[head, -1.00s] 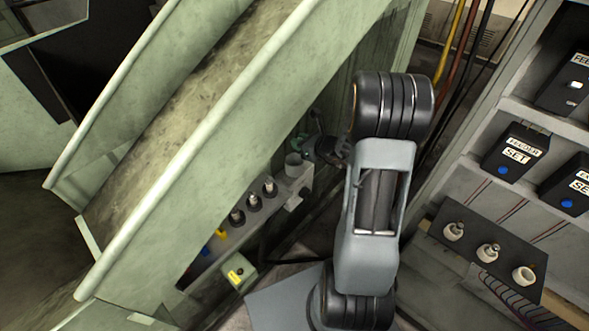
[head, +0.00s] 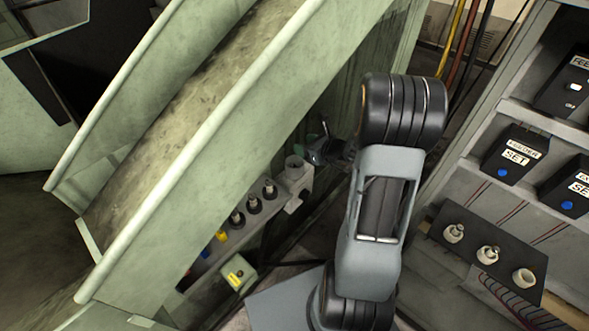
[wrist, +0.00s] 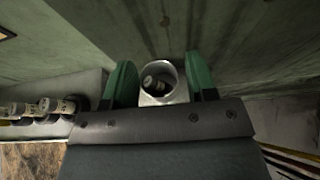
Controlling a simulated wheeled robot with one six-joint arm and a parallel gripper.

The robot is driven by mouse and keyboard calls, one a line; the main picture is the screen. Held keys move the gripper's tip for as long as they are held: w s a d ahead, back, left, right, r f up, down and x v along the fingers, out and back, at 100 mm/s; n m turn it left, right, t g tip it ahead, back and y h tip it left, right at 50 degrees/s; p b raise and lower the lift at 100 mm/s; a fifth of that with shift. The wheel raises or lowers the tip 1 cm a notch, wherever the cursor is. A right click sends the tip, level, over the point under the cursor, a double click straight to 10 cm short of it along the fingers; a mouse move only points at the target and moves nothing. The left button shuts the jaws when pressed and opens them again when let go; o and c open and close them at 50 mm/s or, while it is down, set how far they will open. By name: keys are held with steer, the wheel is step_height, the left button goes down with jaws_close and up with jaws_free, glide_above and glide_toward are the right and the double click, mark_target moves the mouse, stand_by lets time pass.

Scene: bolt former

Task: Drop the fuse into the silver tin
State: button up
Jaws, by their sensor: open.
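The silver tin (head: 294,170) stands at the upper end of a narrow grey ledge beside the green chute. In the wrist view the tin (wrist: 173,96) shows between my green fingertips, its open mouth toward the camera. A pale fuse (wrist: 152,83) lies inside the tin, tilted against its wall; its lower part is in shadow. My gripper (wrist: 161,80) is open, its two fingers apart with nothing held between them. In the head view my gripper (head: 318,148) is small and dark, just to the right of the tin's rim.
Several fuses in dark round holders (head: 254,204) line the ledge. A green box with a yellow label (head: 236,273) sits below. The large green chute (head: 210,150) fills the left. A dark panel with white sockets (head: 487,254) and labelled feeder boxes (head: 515,154) stand right.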

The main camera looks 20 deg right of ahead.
steer(key=v, duration=1.1)
steer(key=shift+r+p, duration=0.2)
steer(key=shift+p, duration=0.2)
steer(key=shift+s+f, duration=0.1)
steer(key=shift+s, duration=0.05)
